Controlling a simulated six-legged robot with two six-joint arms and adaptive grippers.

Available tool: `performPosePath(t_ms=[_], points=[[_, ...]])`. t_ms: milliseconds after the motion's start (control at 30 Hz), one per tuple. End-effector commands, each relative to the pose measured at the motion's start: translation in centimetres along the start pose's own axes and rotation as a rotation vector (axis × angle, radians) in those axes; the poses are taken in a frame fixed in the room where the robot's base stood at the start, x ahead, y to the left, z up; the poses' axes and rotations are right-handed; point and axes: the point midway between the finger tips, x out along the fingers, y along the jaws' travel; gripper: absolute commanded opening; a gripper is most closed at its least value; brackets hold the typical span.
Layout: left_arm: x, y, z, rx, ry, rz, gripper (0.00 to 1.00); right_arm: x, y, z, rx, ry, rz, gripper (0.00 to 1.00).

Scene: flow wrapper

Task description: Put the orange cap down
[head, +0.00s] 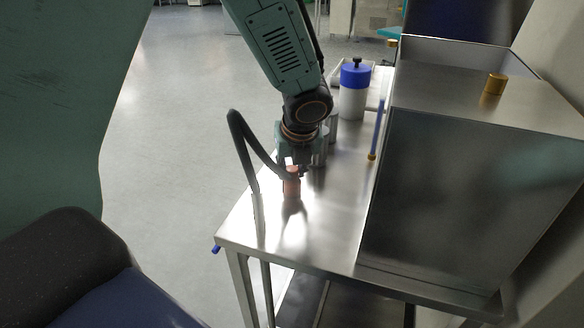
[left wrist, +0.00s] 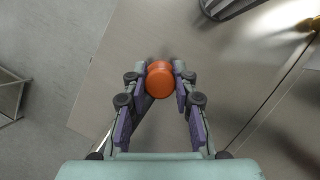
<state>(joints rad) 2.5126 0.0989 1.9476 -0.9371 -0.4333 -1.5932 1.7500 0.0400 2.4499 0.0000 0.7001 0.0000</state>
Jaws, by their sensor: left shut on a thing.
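The orange cap (left wrist: 160,80) is round and sits between the two fingertips of my left gripper (left wrist: 160,84) in the left wrist view. The gripper is shut on it. In the head view, my left gripper (head: 296,166) points down over the near left part of the steel table (head: 330,228). My right gripper is in neither view.
A white bottle with a blue lid (head: 354,90) stands behind my left gripper. A large steel box (head: 465,190) fills the table's right side, with a brass-coloured cylinder (head: 494,84) on top. A blue rod (head: 377,130) stands beside the box. The table's front left is clear.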

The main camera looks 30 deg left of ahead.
Motion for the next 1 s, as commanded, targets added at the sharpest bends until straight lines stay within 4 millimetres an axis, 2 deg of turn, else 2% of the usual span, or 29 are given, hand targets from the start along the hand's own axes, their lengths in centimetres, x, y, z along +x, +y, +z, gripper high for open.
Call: performPosePath(t_ms=[33,67,300,667,767,1000], points=[[0.2,0.0,-0.1,0.0,0.0,0.0,0.0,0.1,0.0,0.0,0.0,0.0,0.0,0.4],[0.2,0.0,-0.1,0.0,0.001,0.0,0.29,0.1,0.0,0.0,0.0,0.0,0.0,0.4],[0.1,0.0,-0.1,0.0,0.001,0.0,0.49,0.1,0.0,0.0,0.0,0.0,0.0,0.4],[-0.3,0.0,0.1,-0.001,0.0,0.0,0.5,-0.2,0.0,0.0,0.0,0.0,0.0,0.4],[-1.5,0.0,0.2,0.001,-0.001,0.0,0.5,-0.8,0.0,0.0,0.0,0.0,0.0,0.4],[-6.2,0.0,0.3,0.002,-0.002,0.0,0.5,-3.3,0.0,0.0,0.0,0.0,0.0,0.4]])
